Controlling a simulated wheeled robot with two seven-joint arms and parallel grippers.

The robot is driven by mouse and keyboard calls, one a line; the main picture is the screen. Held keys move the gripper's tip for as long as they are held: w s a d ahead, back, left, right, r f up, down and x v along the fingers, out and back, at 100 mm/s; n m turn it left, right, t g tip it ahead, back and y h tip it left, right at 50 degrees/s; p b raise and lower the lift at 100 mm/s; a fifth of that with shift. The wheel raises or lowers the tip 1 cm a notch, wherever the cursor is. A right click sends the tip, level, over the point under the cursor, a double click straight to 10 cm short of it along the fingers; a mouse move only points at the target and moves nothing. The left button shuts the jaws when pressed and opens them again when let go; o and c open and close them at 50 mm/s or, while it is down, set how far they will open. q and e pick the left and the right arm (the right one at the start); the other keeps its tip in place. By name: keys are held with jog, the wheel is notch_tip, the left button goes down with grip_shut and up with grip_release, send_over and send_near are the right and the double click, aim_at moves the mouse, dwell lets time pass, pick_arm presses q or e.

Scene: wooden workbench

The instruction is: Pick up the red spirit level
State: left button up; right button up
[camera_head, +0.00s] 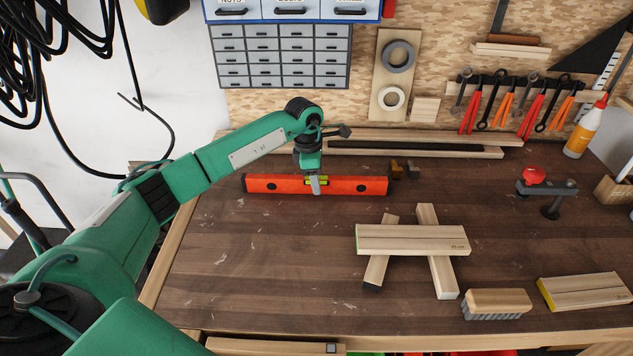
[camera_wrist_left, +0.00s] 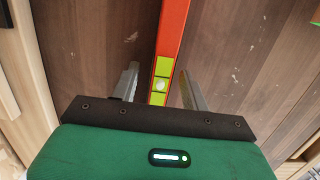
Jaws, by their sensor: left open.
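The red spirit level (camera_head: 355,186) lies lengthwise left to right near the back of the workbench, with a yellow-green vial at its middle. My left gripper (camera_head: 316,184) is over its middle, pointing down. In the left wrist view the level (camera_wrist_left: 172,38) runs between the two open fingers of my left gripper (camera_wrist_left: 160,88), with a visible gap on each side. The fingers appear apart from the level. Part of the level is hidden by the gripper. My right gripper is not in view.
Wooden strips (camera_head: 430,150) lie behind the level. Stacked wood pieces (camera_head: 412,239), a brush (camera_head: 497,303) and a wood block (camera_head: 585,291) lie in front and to the right. A clamp (camera_head: 545,188) and glue bottle (camera_head: 585,130) stand at right. The front left bench is clear.

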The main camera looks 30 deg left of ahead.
pick_arm(q)
jog(key=shift+f, duration=0.3)
jog(key=c, duration=1)
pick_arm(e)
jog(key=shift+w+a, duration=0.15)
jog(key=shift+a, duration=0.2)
pick_arm(q)
jog(key=shift+r, duration=0.1)
